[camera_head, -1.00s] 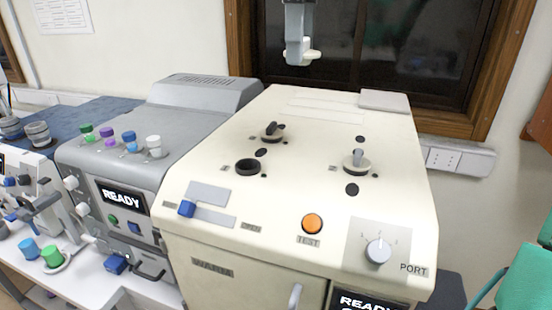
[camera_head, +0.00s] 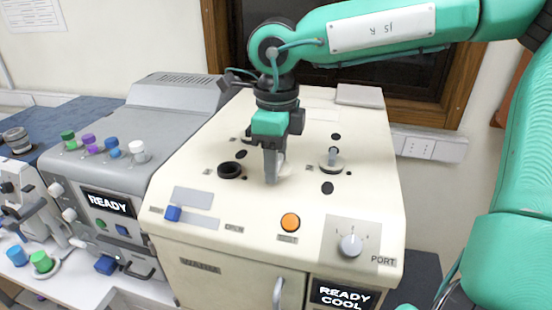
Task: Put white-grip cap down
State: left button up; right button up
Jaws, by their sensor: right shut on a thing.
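My right gripper (camera_head: 272,180) points straight down over the cream machine's top (camera_head: 200,215). Its fingers are shut on the white-grip cap (camera_head: 285,167), a pale disc mostly hidden behind them. I cannot tell whether the cap touches the top. A black-ringed open port (camera_head: 230,170) lies just left of the gripper. A second cap (camera_head: 333,162) with an upright grip sits to the right of it. Another dark-grip cap at the back is largely hidden behind my gripper. My left gripper is not in view.
The orange TEST button (camera_head: 290,222), blue slider (camera_head: 173,213) and rotary knob (camera_head: 350,244) are toward the machine's front. A grey machine (camera_head: 170,95) with several coloured knobs stands at left. A window is behind.

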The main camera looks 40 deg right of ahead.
jog(key=shift+f, duration=0.7)
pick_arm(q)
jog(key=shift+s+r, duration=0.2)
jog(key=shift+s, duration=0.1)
pick_arm(e)
jog(key=shift+f, duration=0.15)
jog(key=o, duration=0.9)
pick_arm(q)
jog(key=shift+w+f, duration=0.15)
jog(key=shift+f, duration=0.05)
pick_arm(e)
jog(key=shift+o, duration=0.2)
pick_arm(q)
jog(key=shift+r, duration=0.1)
